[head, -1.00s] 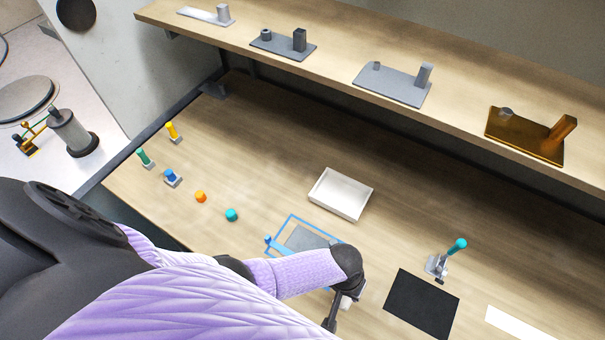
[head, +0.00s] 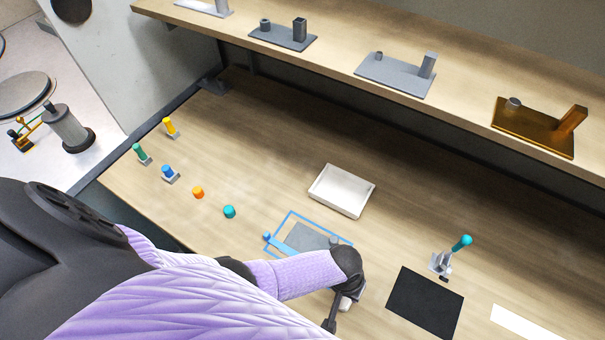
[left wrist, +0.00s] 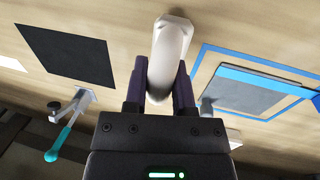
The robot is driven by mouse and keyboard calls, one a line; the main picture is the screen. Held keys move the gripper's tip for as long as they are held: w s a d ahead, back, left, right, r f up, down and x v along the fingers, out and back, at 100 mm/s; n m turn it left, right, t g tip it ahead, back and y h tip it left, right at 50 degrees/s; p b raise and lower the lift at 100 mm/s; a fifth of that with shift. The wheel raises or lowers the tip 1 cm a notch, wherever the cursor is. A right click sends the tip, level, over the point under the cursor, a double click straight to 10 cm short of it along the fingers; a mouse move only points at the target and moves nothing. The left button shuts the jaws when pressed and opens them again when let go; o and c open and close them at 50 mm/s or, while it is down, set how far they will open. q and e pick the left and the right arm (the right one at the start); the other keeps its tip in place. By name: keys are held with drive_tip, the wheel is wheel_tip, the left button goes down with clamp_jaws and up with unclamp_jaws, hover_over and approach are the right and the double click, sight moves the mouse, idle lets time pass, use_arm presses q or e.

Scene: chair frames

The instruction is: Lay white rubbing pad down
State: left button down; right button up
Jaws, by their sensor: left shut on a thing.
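The white rubbing pad (left wrist: 172,48) is an elongated white block with rounded ends, held between the two dark fingers of my left gripper (left wrist: 161,85) in the left wrist view. My left gripper is shut on it. In the head view, my left gripper (head: 345,290) is low over the table, below the blue outline, and mostly hidden by my wrist; only a small white part of the pad (head: 345,303) shows. I cannot tell whether the pad touches the table. My right gripper is not in view.
A grey plate with a blue strip (head: 310,237) lies inside a blue outline. Right of it are a black mat (head: 425,303), a teal-handled clamp (head: 441,262) and a white sheet (head: 525,322). A white tray (head: 341,191) stands behind. Small coloured pieces are at left. A shelf overhangs the back.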

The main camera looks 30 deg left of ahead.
use_arm(q)
drive_tip(key=shift+f+b, duration=0.55)
drive_tip(key=shift+f, duration=0.15)
drive_tip(key=shift+c, duration=1.8)
unclamp_jaws()
wheel_tip(320, 180, up, 10)
drive_tip(key=a+p, duration=0.2)
drive_tip(key=p, duration=0.3)
drive_tip(key=shift+p, duration=0.3)
drive_tip(key=shift+f, duration=0.1)
